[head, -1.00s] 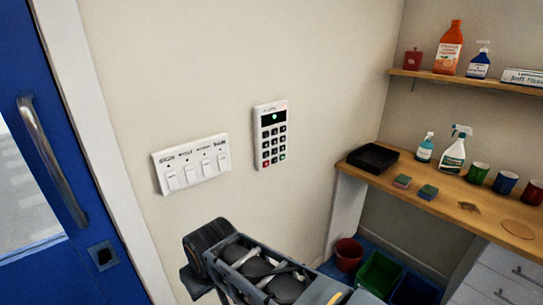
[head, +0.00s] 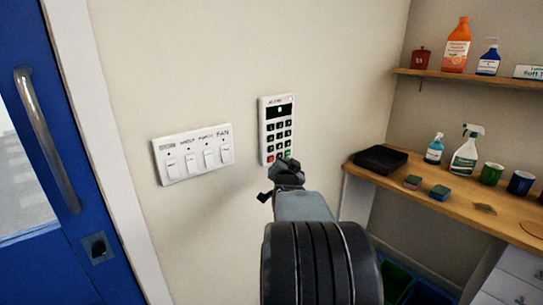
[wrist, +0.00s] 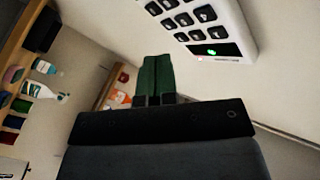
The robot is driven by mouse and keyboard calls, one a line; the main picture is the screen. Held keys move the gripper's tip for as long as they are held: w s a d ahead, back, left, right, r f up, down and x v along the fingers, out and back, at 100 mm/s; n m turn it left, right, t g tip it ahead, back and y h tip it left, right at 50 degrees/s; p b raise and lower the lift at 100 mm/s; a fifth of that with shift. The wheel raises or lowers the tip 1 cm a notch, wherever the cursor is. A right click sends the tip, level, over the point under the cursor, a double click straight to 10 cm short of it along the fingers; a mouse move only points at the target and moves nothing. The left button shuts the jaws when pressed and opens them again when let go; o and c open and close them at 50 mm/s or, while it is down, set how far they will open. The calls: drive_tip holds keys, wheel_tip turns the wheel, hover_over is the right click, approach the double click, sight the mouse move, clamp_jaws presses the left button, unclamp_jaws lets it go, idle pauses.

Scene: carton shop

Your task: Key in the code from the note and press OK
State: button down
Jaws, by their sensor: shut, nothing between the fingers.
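The keypad (head: 277,130) is a white upright unit on the wall, with a dark display on top and rows of dark keys. A red key and a green key show in its bottom row. A small green light shows on its display. My gripper (head: 287,168) is shut and empty, just below and in front of the keypad's lower right corner in the head view. I cannot tell whether it touches. In the wrist view the keypad (wrist: 205,25) appears upside down beyond my gripper (wrist: 154,75), off to its right. No note is legible in these frames.
A panel of several switches (head: 194,154) is on the wall left of the keypad. A blue door (head: 60,240) with a metal handle stands at far left. A wooden counter (head: 465,200) with a black tray, sponges, bottles and cups is at right, under a shelf.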

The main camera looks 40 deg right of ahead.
sight(271, 149)
drive_tip(key=d, duration=0.1)
drive_tip(key=s+d+m+h, duration=0.1)
drive_tip(key=d, duration=0.1)
drive_tip(key=shift+s+r+h, duration=0.35)
drive_tip(key=shift+s+h, duration=0.05)
drive_tip(key=shift+w, duration=0.1)
drive_tip(key=shift+w+d+p, duration=0.2)
drive_tip(key=shift+w+p, duration=0.55)
drive_tip(key=shift+w, duration=1.45)
drive_tip(key=shift+w+d+p, duration=0.15)
drive_tip(key=shift+w+p, duration=0.55)
drive_tip(key=shift+w, duration=1.45)
drive_tip(key=shift+w, duration=0.1)
drive_tip(key=shift+w+b, duration=0.3)
drive_tip(key=shift+b, duration=0.05)
